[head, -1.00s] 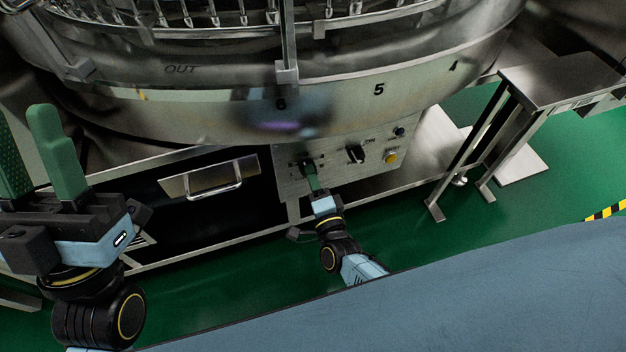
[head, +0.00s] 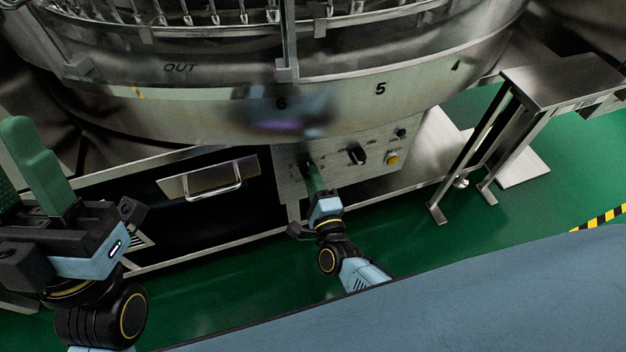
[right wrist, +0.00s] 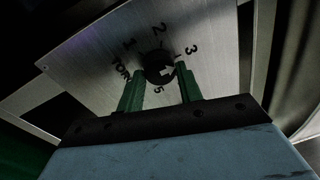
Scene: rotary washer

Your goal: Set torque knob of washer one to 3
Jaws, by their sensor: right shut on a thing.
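The torque knob (right wrist: 158,66) is a dark round knob on a brushed metal panel (right wrist: 95,55). The numbers 1, 2, 3 and 5 and the partly hidden word TORQ stand around it. A pale mark shows on the knob, but I cannot tell exactly which number it points to. My right gripper (right wrist: 161,78) has a green finger on each side of the knob and is shut on it. In the head view my right gripper (head: 315,180) reaches the panel's left knob and mostly hides it. My left gripper (head: 14,160) is open and empty at the left edge, fingers apart.
The washer's round steel rim (head: 340,105) overhangs the panel. A drawer with a handle (head: 215,185) is at left. A metal table (head: 560,80) stands at right, over green floor.

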